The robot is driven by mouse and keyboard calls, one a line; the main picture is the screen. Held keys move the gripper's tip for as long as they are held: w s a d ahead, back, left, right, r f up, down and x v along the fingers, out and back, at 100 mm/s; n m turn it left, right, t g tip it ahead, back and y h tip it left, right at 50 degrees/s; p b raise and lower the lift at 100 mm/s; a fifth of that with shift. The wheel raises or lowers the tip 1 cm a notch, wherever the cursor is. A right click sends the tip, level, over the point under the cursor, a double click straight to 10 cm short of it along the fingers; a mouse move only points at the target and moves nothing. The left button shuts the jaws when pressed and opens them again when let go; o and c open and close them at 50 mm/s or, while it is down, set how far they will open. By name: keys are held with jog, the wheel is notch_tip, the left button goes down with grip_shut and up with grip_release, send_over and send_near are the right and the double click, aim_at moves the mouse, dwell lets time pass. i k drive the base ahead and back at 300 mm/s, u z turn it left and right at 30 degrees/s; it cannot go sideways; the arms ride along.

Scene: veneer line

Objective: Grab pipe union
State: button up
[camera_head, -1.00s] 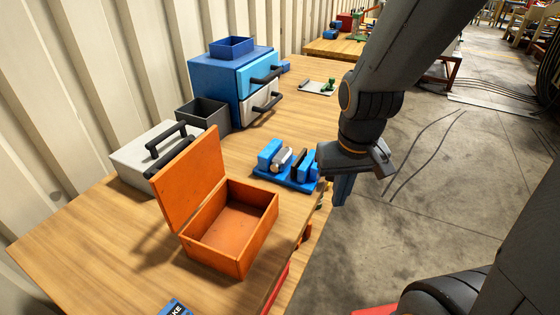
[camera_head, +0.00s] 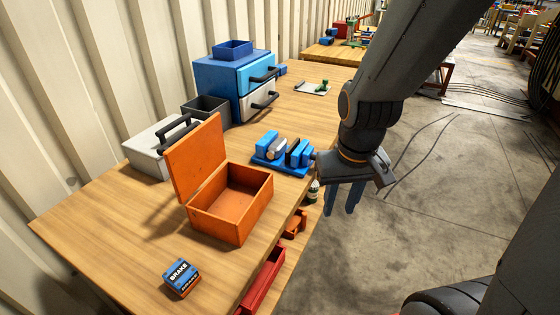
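A grey metal rounded piece (camera_head: 277,150) sits in the blue vise (camera_head: 268,163) on the workbench; it looks like the pipe union, though it is too small to be sure. It is partly covered by the blue jaws. My gripper (camera_head: 342,205) hangs to the right of the vise, beyond the bench's right edge, over the floor side. Its two fingers point down with a gap between them and nothing in it. It is apart from the vise and the metal piece.
An open orange box (camera_head: 243,222) stands in front of the vise. A grey toolbox (camera_head: 146,160), dark bin (camera_head: 207,113) and blue drawer unit (camera_head: 222,78) line the wall. A brake box (camera_head: 181,279) lies at the front. A red tray (camera_head: 262,282) sits below the edge.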

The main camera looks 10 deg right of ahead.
aim_at(278, 147)
jog(key=z, duration=1.1)
jog(key=i, duration=0.25)
jog(key=u, duration=1.5)
jog(key=i, duration=0.5)
jog(key=z, duration=0.05)
